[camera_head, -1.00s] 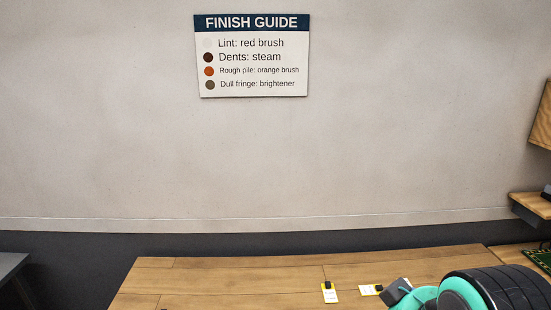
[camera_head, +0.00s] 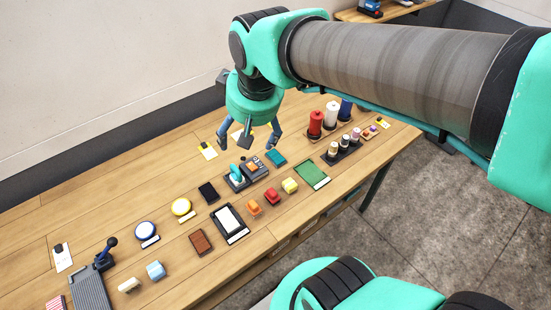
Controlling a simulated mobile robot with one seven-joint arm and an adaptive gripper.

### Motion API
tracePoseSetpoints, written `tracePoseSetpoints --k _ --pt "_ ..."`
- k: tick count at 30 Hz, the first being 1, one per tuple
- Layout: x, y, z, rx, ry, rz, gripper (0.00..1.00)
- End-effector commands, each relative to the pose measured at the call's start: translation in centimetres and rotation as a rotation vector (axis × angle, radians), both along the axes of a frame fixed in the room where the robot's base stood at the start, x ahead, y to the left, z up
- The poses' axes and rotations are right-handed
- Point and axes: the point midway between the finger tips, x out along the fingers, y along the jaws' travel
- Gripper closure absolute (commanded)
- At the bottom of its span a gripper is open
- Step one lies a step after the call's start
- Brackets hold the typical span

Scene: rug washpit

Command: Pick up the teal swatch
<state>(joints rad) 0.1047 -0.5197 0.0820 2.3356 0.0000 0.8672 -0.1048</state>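The teal swatch (camera_head: 276,158) looks like a small flat teal piece lying on the wooden table, just right of a dark grey device. My gripper (camera_head: 247,146) hangs above the table from the teal arm, with its fingers spread and nothing visible between them. The swatch shows just right of and below the right fingertip in the picture. The fingers seem to be above the table, but their exact height is hard to tell.
A dark device with a teal part (camera_head: 236,174) stands close below my gripper. Red, white and blue spools (camera_head: 331,114) stand at the back right. A green board (camera_head: 312,174), coloured blocks (camera_head: 272,196) and a black-framed white pad (camera_head: 229,220) lie nearer the front edge.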

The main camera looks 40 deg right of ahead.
Motion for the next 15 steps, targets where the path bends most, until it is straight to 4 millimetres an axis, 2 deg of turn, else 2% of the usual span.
tracePoseSetpoints --k 3,8,15 --pt "2.6 -1.6 -1.3 -0.006 0.039 -0.006 0.18" --pt "5.7 -3.8 -3.2 -0.011 0.084 -0.007 0.18" --pt "10.1 -7.7 -6.9 -0.013 0.153 -0.008 0.18"
